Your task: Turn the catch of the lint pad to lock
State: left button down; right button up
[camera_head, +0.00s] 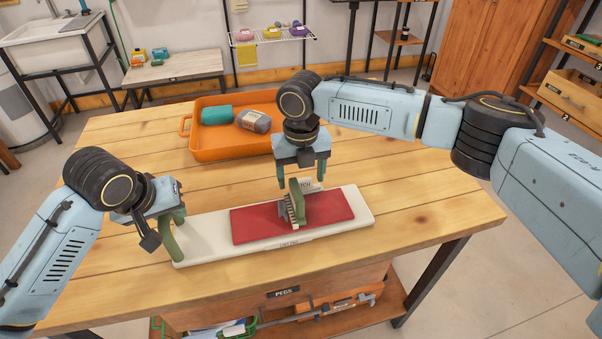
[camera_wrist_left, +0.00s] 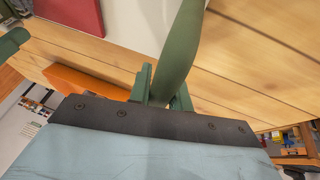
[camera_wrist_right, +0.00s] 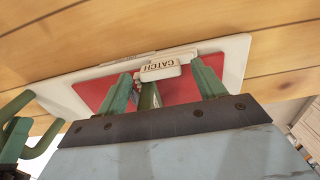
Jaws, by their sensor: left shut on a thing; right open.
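The lint pad is a long white board (camera_head: 205,239) with a red pad (camera_head: 247,226) on top, lying on the wooden table. An upright green piece (camera_head: 299,203) with a grey toothed side stands on the red pad. My left gripper (camera_head: 163,220) is shut on the green handle (camera_wrist_left: 180,50) at the board's left end. My right gripper (camera_head: 302,180) is open and points down over the catch; its fingers stand on either side of the green piece and catch in the right wrist view (camera_wrist_right: 163,87).
An orange tray (camera_head: 213,144) with a teal item (camera_head: 216,115) and a grey-purple item (camera_head: 254,121) stands at the back of the table. The table's front right (camera_head: 430,215) is bare. A drawer marked PEGS (camera_head: 283,293) is below.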

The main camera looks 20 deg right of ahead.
jog(key=c, duration=1)
